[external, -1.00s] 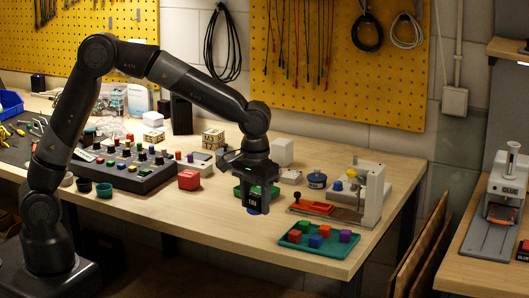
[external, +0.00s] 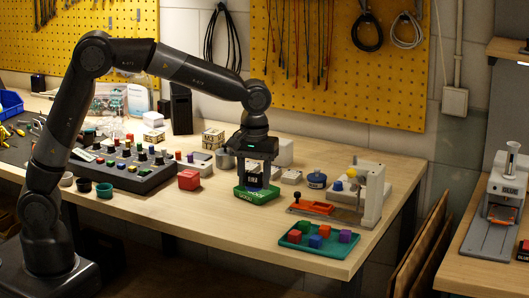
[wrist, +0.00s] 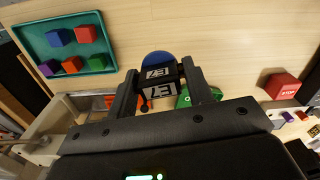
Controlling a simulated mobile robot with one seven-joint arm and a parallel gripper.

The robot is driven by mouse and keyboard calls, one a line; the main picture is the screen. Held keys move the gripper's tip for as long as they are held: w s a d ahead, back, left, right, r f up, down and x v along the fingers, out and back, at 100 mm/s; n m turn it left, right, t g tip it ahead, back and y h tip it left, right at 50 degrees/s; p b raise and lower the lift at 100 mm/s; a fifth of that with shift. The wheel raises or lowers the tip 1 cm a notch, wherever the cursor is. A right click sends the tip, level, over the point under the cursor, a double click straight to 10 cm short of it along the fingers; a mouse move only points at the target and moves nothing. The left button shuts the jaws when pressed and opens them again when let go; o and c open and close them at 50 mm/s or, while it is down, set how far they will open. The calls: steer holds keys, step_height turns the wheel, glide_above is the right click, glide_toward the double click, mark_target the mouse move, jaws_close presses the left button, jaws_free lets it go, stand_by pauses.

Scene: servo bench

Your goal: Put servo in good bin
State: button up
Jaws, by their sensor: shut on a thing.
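My gripper (external: 256,182) is shut on the servo (external: 254,183), a small dark block with a white printed label. The servo (wrist: 159,76) also shows between the fingers in the wrist view, with a blue round part at its far end. The green good bin (external: 257,195) stands on the bench, with white lettering on its front. In the external view the servo overlaps the bin's opening; its height over the bin floor is hard to tell. In the wrist view only a green part of the bin (wrist: 184,98) shows beside the right finger.
A teal tray (external: 318,248) with several coloured cubes lies at the front right. A red stop box (external: 189,180) and a control panel (external: 125,170) are left.

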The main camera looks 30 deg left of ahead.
steer(key=w+a+n, duration=0.3)
steer(key=w, duration=0.3)
glide_above(257, 194)
steer(key=f, duration=0.6)
steer(key=shift+s+d, duration=0.1)
steer(key=shift+s, duration=0.1)
steer(key=shift+w+f, duration=0.15)
steer(key=shift+f, duration=1.9)
steer(key=shift+f, duration=0.1)
steer(key=o, duration=1)
steer(key=shift+m, duration=0.3)
